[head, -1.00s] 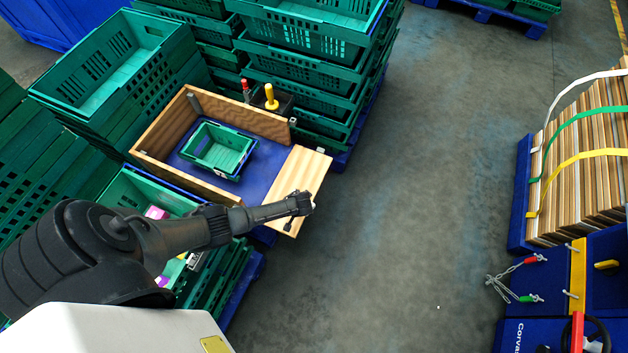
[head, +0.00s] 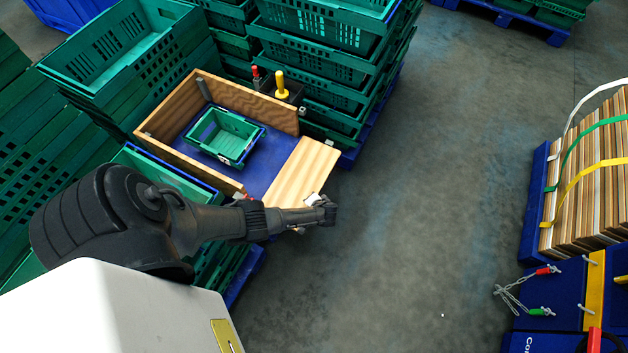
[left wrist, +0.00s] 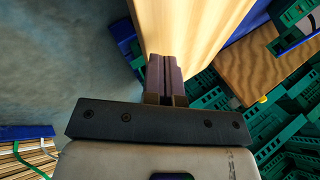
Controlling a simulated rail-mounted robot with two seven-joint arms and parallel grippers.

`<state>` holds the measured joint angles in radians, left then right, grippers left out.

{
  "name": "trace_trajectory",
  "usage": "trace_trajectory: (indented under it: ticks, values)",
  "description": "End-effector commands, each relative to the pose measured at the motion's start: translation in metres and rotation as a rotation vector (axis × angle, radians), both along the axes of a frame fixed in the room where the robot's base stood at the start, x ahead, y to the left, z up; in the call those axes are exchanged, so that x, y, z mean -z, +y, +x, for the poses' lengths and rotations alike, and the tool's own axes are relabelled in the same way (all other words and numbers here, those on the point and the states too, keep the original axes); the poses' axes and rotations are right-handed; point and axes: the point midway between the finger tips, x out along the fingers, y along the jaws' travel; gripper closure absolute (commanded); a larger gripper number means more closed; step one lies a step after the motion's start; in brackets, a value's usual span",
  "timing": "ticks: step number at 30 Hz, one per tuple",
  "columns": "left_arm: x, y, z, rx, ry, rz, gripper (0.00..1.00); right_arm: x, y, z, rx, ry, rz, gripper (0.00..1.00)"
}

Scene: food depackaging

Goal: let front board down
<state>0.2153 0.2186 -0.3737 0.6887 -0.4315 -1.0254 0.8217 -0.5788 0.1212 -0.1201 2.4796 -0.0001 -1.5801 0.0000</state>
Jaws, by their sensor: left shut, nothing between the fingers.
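The front board (head: 305,170) is a pale wooden panel at the right, open side of a wooden-walled box (head: 172,105) with a blue floor. It is folded outward, away from the box; its exact angle is hard to tell. My left gripper (head: 328,210) is at the board's near outer corner, and my arm hides part of the near edge. In the left wrist view the fingers (left wrist: 165,78) are together and empty, with the board (left wrist: 190,30) just beyond them. Whether they touch it is unclear. My right gripper is not in view.
A green crate (head: 222,136) stands in the box. Red-handled (head: 256,74) and yellow-handled (head: 281,84) tools stand behind its back wall. Tall green crate stacks (head: 330,65) flank it. Strapped boards (head: 590,180) stand far right. The floor (head: 430,150) between is clear.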

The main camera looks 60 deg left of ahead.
Motion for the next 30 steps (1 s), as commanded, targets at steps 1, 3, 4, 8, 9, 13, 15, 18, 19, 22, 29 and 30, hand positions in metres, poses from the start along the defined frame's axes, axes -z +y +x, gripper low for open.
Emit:
trace_trajectory:
  ticks: [1, 3, 4, 8, 9, 13, 15, 18, 19, 22, 29, 30]
  values:
    - [0.000, 0.000, 0.000, 0.000, 0.000, 0.000, 1.00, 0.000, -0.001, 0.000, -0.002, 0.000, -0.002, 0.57]
    - [0.000, 0.000, 0.000, 0.000, 0.000, 0.000, 1.00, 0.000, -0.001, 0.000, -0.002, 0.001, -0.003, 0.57]
    - [0.000, 0.000, 0.000, 0.000, 0.000, 0.000, 1.00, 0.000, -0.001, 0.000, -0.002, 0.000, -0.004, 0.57]
    - [0.000, 0.000, 0.000, 0.000, 0.000, 0.000, 1.00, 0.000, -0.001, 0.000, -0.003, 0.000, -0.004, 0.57]
    - [0.000, 0.000, 0.000, 0.000, 0.000, -0.001, 1.00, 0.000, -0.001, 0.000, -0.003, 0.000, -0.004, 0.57]
    - [-0.003, 0.000, 0.000, 0.000, 0.000, -0.001, 1.00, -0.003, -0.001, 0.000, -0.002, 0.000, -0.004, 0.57]
    - [-0.008, 0.000, 0.000, 0.001, -0.001, -0.001, 1.00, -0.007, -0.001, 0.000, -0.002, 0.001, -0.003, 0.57]
    - [-0.019, -0.001, 0.001, 0.002, 0.000, -0.001, 1.00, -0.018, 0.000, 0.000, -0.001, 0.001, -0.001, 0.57]
    - [-0.023, -0.001, 0.001, 0.002, 0.000, -0.001, 1.00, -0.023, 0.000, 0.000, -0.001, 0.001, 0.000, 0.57]
    - [-0.039, -0.001, 0.001, 0.002, 0.000, -0.001, 1.00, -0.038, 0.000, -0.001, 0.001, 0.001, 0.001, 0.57]
    - [-0.059, -0.035, 0.006, 0.004, -0.003, -0.004, 1.00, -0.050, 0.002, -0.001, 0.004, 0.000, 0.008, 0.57]
    - [-0.063, -0.041, 0.007, 0.003, -0.002, -0.005, 1.00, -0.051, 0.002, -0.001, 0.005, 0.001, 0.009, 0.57]
